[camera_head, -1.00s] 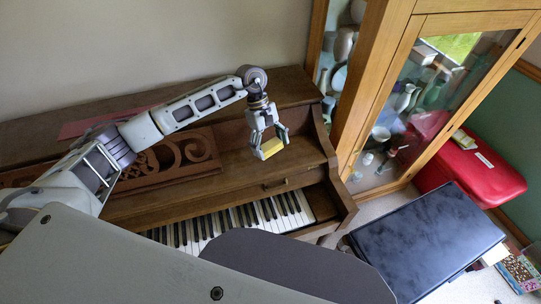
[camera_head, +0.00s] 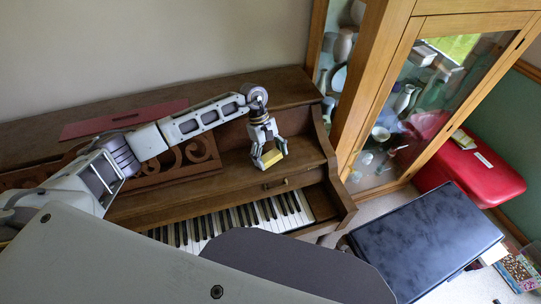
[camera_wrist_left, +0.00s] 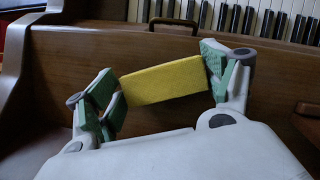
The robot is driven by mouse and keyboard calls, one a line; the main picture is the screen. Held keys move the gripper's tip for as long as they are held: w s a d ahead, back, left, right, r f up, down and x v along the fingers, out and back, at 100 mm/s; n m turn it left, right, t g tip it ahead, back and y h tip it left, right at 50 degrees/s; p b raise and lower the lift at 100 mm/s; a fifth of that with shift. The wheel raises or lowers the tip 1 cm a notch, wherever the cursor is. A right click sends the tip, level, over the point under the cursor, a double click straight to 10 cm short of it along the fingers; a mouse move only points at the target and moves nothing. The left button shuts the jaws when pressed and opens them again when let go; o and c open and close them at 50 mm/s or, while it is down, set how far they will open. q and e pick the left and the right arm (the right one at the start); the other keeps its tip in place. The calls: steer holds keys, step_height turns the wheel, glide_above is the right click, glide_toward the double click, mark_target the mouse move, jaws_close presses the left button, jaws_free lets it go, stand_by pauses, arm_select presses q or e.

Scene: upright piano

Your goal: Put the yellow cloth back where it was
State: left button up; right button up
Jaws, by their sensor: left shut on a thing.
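The yellow cloth (camera_head: 272,157) looks like a small flat folded block. My left gripper (camera_head: 269,161) is shut on it, over the brown piano's (camera_head: 235,172) wooden ledge above the right end of the keys. In the left wrist view the cloth (camera_wrist_left: 163,81) spans the gap between the two green-padded fingers of my left gripper (camera_wrist_left: 165,84), slightly tilted. I cannot tell whether the cloth touches the wood. My right gripper is not in view.
The piano keys (camera_head: 240,216) lie in front of the ledge. A carved music stand (camera_head: 180,160) and a red flat item (camera_head: 125,119) are to the left. A glass cabinet (camera_head: 385,110) stands close on the right, with a dark lid-like surface (camera_head: 428,243) in front.

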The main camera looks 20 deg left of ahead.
mark_target(270, 155)
arm_select(q)
steer(key=shift+f, duration=0.2)
steer(key=o, duration=0.7)
steer(key=shift+o, duration=1.1)
steer(key=shift+r, duration=0.3)
steer(key=b+v, duration=0.1)
steer(key=v, duration=0.3)
steer(key=shift+w+a+r, duration=0.1)
steer(key=shift+a+r, duration=0.05)
steer(key=shift+r, duration=0.05)
steer(key=v, duration=0.7)
steer(key=shift+b, duration=0.4)
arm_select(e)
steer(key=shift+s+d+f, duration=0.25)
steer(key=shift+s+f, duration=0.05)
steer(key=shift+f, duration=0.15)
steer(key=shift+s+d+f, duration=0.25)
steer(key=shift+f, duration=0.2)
